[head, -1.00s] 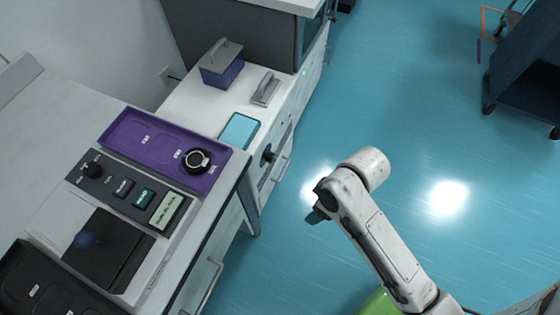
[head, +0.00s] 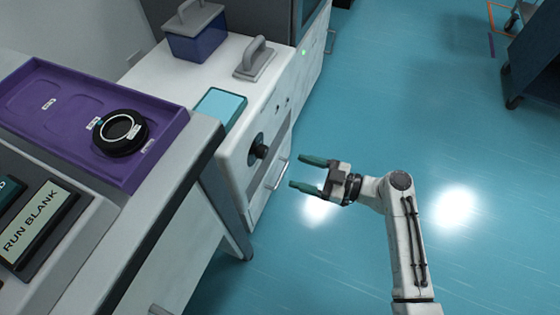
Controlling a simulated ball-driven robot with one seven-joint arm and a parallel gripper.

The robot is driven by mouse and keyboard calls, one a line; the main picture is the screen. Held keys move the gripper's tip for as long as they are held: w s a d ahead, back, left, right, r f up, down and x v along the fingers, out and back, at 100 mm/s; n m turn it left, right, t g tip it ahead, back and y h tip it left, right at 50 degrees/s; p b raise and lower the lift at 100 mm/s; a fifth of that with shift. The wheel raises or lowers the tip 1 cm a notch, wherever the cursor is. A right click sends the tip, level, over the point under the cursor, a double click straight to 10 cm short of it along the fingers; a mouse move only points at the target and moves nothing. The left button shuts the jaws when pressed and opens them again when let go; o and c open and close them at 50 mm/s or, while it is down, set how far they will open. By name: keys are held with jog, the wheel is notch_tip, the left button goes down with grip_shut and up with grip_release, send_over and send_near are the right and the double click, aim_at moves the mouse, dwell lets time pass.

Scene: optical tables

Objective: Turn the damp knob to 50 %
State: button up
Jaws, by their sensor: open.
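A black knob (head: 262,151) sticks out from the white front panel (head: 240,165) of the bench unit, on a dark round dial plate. I cannot read any marks around it, so its setting cannot be told. My gripper (head: 302,174) has two teal fingers, spread apart and empty. They point left toward the knob, to the right of it in the picture, with a clear gap between. Nothing touches the knob.
A purple tray (head: 30,115) with a black ring (head: 120,133) lies on the near bench, whose corner juts out left of the knob. A handle bar (head: 275,174) stands out just below the knob.

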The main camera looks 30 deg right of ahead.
aim_at(266, 154)
jog(key=shift+t, duration=0.5)
jog(key=x, duration=0.3)
jog(key=d+b+x, duration=0.1)
jog(key=x, duration=0.3)
jog(key=w+x, duration=0.1)
jog(key=x, duration=0.2)
jog(key=shift+w+f+b, duration=0.2)
jog(key=shift+f+b, duration=0.05)
jog(key=shift+b, duration=0.1)
jog(key=shift+c, duration=0.4)
jog(key=c, duration=1)
